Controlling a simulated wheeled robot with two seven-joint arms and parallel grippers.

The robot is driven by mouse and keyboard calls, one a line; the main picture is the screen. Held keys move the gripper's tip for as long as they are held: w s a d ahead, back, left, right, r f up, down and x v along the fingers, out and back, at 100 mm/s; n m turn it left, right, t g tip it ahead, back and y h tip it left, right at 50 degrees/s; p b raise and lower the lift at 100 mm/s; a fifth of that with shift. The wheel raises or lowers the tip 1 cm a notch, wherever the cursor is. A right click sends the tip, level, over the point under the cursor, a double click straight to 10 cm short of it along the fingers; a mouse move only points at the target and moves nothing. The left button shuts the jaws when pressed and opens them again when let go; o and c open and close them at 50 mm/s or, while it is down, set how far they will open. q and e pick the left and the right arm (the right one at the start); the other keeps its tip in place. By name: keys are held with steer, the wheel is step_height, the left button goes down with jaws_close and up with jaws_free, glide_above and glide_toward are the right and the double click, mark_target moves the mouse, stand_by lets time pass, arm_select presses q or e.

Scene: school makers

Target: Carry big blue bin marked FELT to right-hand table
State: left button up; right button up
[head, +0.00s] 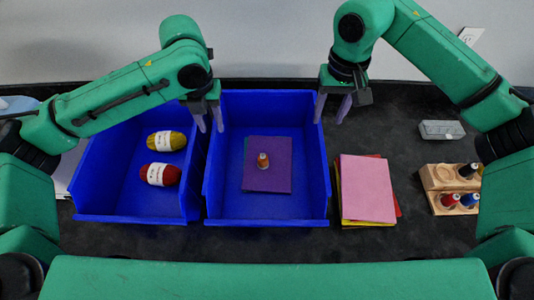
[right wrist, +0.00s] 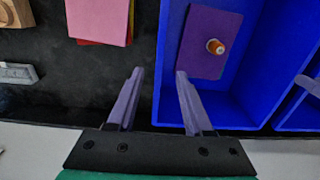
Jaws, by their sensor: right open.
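A big blue bin (head: 300,206) stands in the middle of the dark table, holding purple felt sheets (head: 283,180) with a small orange spool (head: 263,160) on top. Its interior also shows in the right wrist view (right wrist: 215,105). No FELT marking is readable. My left gripper (head: 209,120) is open at the bin's left wall, one finger on each side as seen from above. My right gripper (head: 332,108) is open at the right wall; in the right wrist view (right wrist: 156,102) one finger lies over the inside and the other outside. Contact is not visible.
A second blue bin (head: 112,200) with yellow yarn (head: 167,140) and red yarn (head: 160,174) stands close on the left. Pink felt sheets (head: 367,188), a grey box (head: 441,130) and a wooden rack (head: 440,178) lie to the right. No second table is visible.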

mark_target(321, 137)
step_height(321, 137, down, 10)
steer(key=shift+s+r, duration=0.1)
steer(key=shift+s, duration=0.05)
arm_select(q)
step_height(321, 137, down, 10)
steer(key=shift+s, duration=0.15)
steer(key=shift+r, duration=0.1)
